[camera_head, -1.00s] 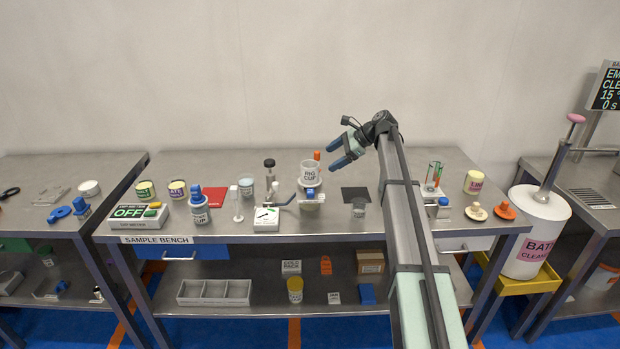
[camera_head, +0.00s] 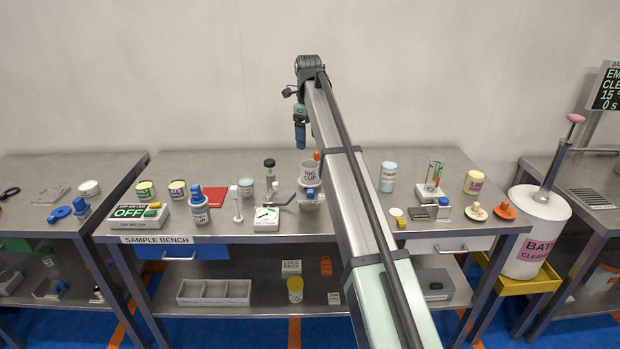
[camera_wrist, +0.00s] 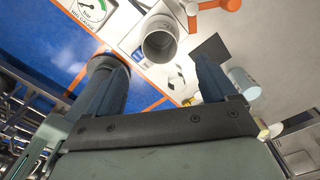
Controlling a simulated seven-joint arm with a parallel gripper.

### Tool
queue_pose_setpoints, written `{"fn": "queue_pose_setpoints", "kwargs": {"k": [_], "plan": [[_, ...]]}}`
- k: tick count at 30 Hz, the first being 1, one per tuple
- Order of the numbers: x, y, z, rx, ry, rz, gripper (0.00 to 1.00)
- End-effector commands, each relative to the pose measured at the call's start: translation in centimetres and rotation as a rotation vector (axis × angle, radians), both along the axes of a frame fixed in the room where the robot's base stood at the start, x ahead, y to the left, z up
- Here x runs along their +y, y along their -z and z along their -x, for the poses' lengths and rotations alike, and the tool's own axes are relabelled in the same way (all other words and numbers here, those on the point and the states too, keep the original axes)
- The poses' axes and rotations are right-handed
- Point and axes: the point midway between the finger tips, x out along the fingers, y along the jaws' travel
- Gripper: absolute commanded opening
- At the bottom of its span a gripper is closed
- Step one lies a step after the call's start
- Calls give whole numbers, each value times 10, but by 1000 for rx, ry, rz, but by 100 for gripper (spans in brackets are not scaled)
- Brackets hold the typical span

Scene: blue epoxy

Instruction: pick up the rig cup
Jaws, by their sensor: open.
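The rig cup (camera_head: 309,174) is a pale grey cup labelled RIG CUP, upright in a small stand near the middle of the bench. My arm hides its right side in the head view. In the wrist view the rig cup (camera_wrist: 160,44) shows its open mouth, beyond the fingertips and between their lines. My gripper (camera_head: 300,146) points down, above and slightly left of the cup in the head view. It is open and empty, apart from the cup; both fingers show in the wrist view.
An orange-topped part (camera_head: 317,156) stands close behind the cup. A pale blue container (camera_head: 388,177) stands to the right. A dark mat (camera_wrist: 211,48) lies beside the cup in the wrist view.

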Motion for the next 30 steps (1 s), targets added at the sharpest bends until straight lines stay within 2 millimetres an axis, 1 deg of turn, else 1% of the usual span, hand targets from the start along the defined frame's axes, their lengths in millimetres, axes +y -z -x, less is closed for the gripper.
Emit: {"fn": "queue_pose_setpoints", "kwargs": {"k": [5,12,15,20,23,30], "plan": [[-1,24,1,1,-1,-2,85],[-1,66,1,1,-2,-2,85],[-1,75,1,1,-2,-3,85],[-1,82,0,-1,-2,-3,85],[-1,90,1,0,-2,-4,85],[0,120,2,1,-2,-3,85]]}}
